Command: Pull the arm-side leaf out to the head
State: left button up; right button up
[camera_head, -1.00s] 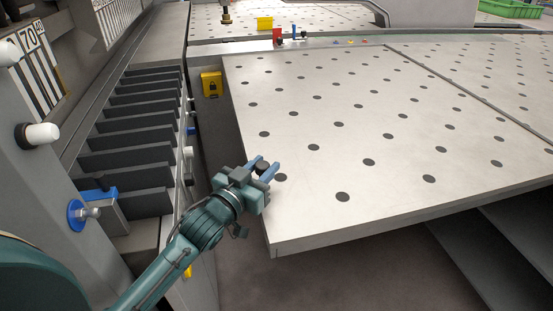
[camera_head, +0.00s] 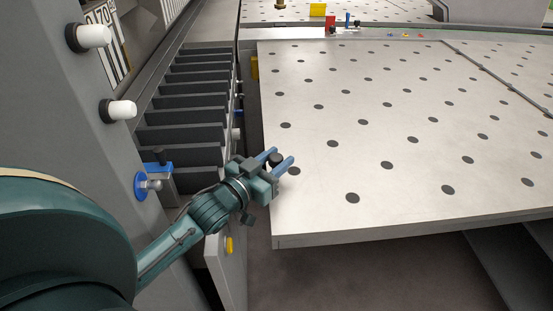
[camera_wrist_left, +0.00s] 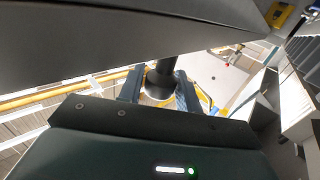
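My left gripper (camera_head: 274,159) is at the left edge of the large dotted panel, near its front corner. Its blue fingers close around a dark round knob (camera_head: 275,160). In the left wrist view the knob (camera_wrist_left: 160,82) sits between both fingers, on a black stem coming from a dark grey surface (camera_wrist_left: 110,35). A grey upright panel (camera_head: 234,275) with a yellow part stands below the gripper and may be the leaf. The arm hides much of it, and I cannot tell whether the knob belongs to it. My right gripper is not in view.
The light dotted panel (camera_head: 400,130) fills the right side. A row of dark slats (camera_head: 185,115) lies left of it. A grey upright post with white knobs (camera_head: 118,109) and a blue fitting (camera_head: 141,186) stands at the left. Dark floor (camera_head: 330,285) is clear under the front edge.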

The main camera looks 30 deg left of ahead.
pick_arm(q)
jog(key=o, duration=0.3)
jog(key=s+a+b, duration=0.1)
jog(key=s+a, duration=0.1)
jog(key=s, duration=1.1)
jog(key=shift+a, duration=0.25)
jog(key=shift+o, duration=0.2)
